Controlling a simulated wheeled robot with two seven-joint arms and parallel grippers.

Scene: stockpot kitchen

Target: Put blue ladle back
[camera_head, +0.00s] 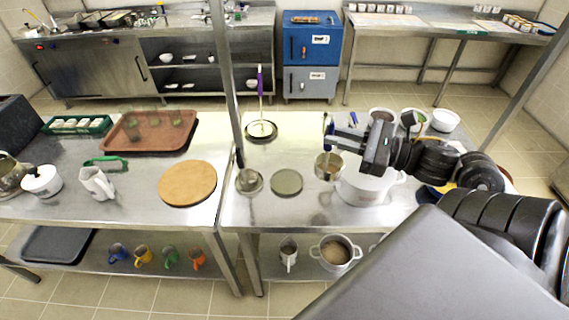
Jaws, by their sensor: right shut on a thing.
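My right gripper (336,138) reaches in from the right above the right-hand steel table. It is shut on the blue ladle (328,128), whose blue handle stands roughly upright at the jaws. A steel bowl (328,166) shows just below it and seems to be the ladle's; whether it touches anything is not clear. A large pale stockpot (368,190) stands below and right of the gripper, partly hidden by my arm. My left gripper is out of view.
A grey round disc (287,182) lies left of the stockpot. Several bowls (414,118) stand behind my right arm. A steel post (228,70) rises between the tables. The left table holds a brown tray (150,131) and a round wooden board (187,183).

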